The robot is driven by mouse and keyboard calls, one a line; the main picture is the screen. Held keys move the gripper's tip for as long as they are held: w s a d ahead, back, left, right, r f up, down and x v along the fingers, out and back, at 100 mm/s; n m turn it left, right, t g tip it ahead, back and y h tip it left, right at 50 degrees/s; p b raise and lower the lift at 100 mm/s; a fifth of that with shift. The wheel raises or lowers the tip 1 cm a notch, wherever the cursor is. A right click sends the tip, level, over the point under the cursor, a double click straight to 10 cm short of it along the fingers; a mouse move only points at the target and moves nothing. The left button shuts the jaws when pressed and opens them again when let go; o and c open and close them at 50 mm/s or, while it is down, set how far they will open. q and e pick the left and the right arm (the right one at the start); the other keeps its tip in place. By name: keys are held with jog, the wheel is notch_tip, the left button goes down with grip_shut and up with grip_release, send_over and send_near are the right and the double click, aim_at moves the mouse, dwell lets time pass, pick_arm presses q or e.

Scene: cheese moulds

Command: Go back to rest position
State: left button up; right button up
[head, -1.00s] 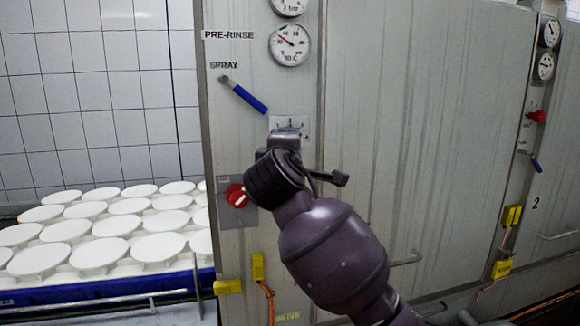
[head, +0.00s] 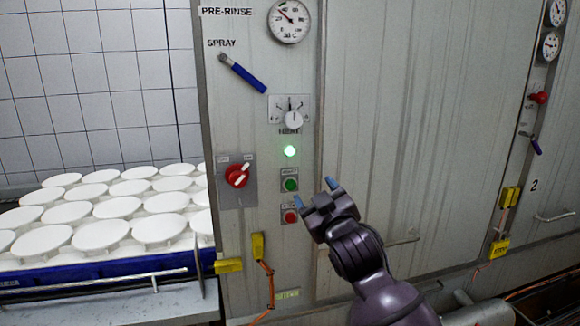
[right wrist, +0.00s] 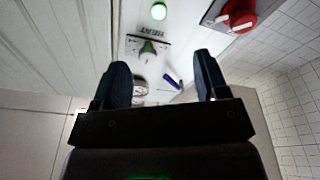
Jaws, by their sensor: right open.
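My right gripper (head: 314,192) is in front of the control panel (head: 240,120), open and empty, to the right of the red push button. In the right wrist view its two dark blue fingers (right wrist: 164,84) stand apart with nothing between them. The selector knob (head: 292,119) marked HEAT, a lit green lamp (head: 290,151), a green button (head: 291,185) and a red button (head: 290,216) run down the panel. A red rotary switch (head: 238,175) is to their left. My left gripper is in neither current view.
A blue-edged conveyor (head: 110,268) carries several white round moulds (head: 156,231) at the left. Yellow connectors (head: 229,265) stick out low down.

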jog(key=s+d+f+m+g+h, duration=0.1)
jog(key=s+d+f+m, duration=0.2)
jog(key=f, duration=0.4)
jog(key=s+d+f+m+h, duration=0.1)
jog(key=s+d+f, duration=0.1)
jog(key=d+f, duration=0.4)
jog(key=s+d+f+m+g+h, duration=0.1)
jog(key=s+d+f, duration=0.3)
jog(key=s+f, duration=0.5)
jog(key=s+d+f+m+g+h, duration=0.1)
jog(key=s+d+f+g+h, duration=0.1)
jog(key=s+f, duration=0.7)
jog(key=s+d+f+m+g+h, duration=0.1)
jog(key=s+d+f+m+g, duration=0.1)
jog(key=s+d+f, duration=0.5)
notch_tip(320, 180, down, 4)
jog(key=s+g, duration=0.1)
jog(key=s, duration=0.1)
jog(key=shift+s+r, duration=0.25)
jog(key=shift+s, duration=0.1)
jog(key=shift+d, duration=0.1)
dwell(3.3)
